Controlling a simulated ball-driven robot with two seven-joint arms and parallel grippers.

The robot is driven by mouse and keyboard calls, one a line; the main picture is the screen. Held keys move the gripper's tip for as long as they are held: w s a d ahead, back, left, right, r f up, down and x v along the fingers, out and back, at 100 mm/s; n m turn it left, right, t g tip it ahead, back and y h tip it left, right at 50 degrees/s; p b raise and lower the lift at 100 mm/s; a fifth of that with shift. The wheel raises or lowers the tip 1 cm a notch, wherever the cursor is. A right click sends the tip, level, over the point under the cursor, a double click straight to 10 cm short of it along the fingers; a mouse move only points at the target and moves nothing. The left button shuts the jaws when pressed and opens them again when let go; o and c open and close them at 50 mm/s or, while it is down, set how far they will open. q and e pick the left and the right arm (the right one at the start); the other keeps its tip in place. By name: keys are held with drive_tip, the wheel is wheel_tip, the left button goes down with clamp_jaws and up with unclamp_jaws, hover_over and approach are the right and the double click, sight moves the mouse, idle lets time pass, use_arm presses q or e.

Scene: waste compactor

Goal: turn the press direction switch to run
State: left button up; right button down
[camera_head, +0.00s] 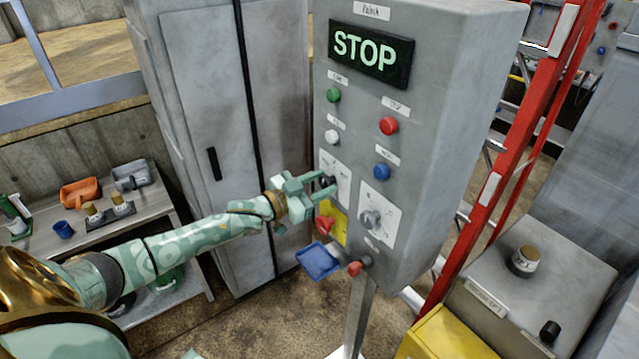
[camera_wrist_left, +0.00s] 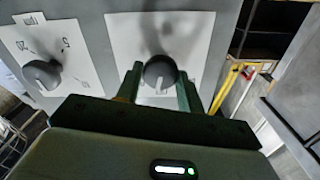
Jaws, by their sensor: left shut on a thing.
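The grey control panel (camera_head: 350,110) carries two dark rotary knobs on white plates. My left gripper (camera_head: 322,187) reaches in from the left and is shut on the left knob, which is mostly hidden behind the fingers in the head view. In the wrist view the gripped knob (camera_wrist_left: 160,70) sits between my two fingers in front of its white plate (camera_wrist_left: 118,40). The other rotary knob (camera_head: 371,220) is free to the right; it also shows in the wrist view (camera_wrist_left: 42,75).
A display (camera_head: 370,52) reads STOP in green. A red ladder (camera_head: 490,190) stands right.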

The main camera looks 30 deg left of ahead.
use_arm(q)
drive_tip(key=m, duration=0.3)
drive_tip(key=shift+f+m+b, duration=0.1)
drive_tip(key=shift+m+b, duration=0.2)
drive_tip(key=shift+m, duration=1.7)
drive_tip(key=o, duration=1)
drive_tip(key=shift+d, duration=0.1)
drive_tip(key=shift+c, duration=0.2)
drive_tip(key=shift+s, duration=0.1)
drive_tip(key=b+v, duration=0.2)
drive_tip(key=v, duration=1.4)
drive_tip(key=shift+s, duration=0.15)
